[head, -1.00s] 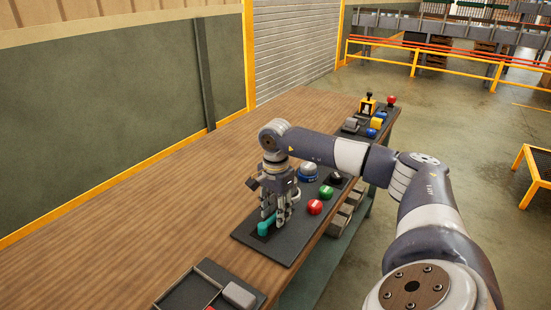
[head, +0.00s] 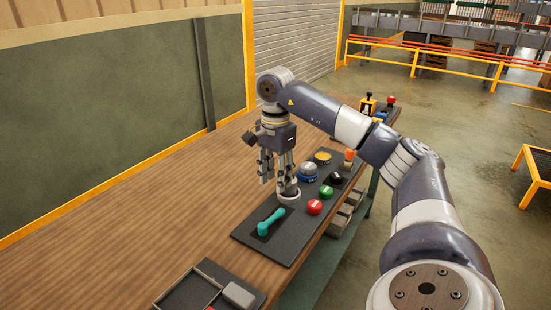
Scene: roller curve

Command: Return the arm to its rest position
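My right arm reaches in from the right over the wooden workbench (head: 150,222). My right gripper (head: 278,188) points down above a dark control panel (head: 253,240), with its fingers apart and nothing visible between them. It is behind and above a teal lever (head: 270,223) lying tilted on the panel. A round light-coloured piece (head: 289,196) is right by the fingertips; I cannot tell whether they touch it. My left gripper is not in view.
Red (head: 315,207) and green (head: 326,192) buttons and a silver-and-blue knob (head: 307,172) sit on the panel. A dark tray (head: 190,293) lies at the front. More controls stand farther back. The bench's left part is clear.

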